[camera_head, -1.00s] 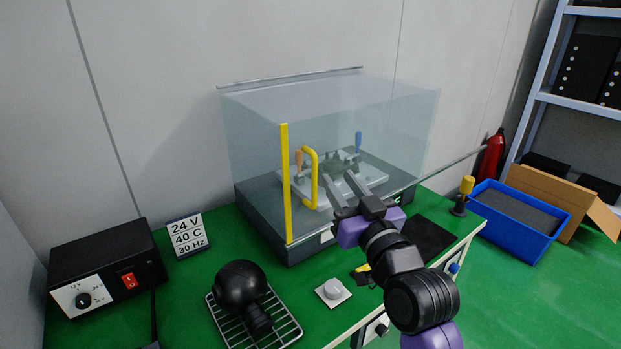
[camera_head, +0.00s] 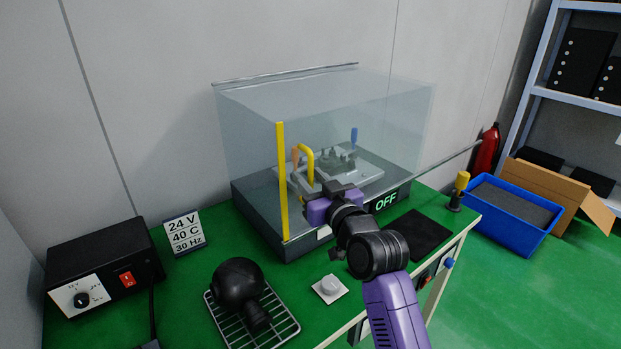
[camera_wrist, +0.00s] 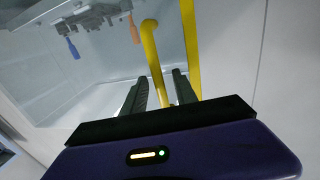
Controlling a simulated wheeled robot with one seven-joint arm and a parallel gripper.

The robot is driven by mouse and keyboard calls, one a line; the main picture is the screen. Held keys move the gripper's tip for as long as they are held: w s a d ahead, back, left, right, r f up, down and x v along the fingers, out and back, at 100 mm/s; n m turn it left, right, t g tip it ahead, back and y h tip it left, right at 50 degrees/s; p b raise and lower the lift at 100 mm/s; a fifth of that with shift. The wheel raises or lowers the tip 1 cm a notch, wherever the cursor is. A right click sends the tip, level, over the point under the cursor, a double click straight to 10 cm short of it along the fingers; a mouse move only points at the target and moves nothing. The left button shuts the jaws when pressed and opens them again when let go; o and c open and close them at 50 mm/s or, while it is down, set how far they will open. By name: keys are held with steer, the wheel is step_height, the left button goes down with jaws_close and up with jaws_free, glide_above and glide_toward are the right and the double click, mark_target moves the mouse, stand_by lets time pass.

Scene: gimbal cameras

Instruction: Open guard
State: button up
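The guard (camera_head: 250,115) is a clear box over a dark base, and its sides look closed down around the fixture inside. A yellow vertical strip (camera_head: 282,180) marks its front edge. Beside the strip is a yellow curved handle (camera_head: 307,153); in the wrist view the handle (camera_wrist: 153,60) runs down between my two fingers. My gripper (camera_wrist: 158,88) is open, with a small gap visible on each side of the handle. In the head view my gripper (camera_head: 318,190) is in front of the handle's lower part and hides it.
A sign reading OFF (camera_head: 386,202) is on the base's front. A black power box (camera_head: 100,265), a black round object on a wire rack (camera_head: 240,285) and a white knob plate (camera_head: 330,287) stand on the green table. A blue bin (camera_head: 510,215) is at right.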

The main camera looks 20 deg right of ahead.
jaws_close()
stand_by(1.4)
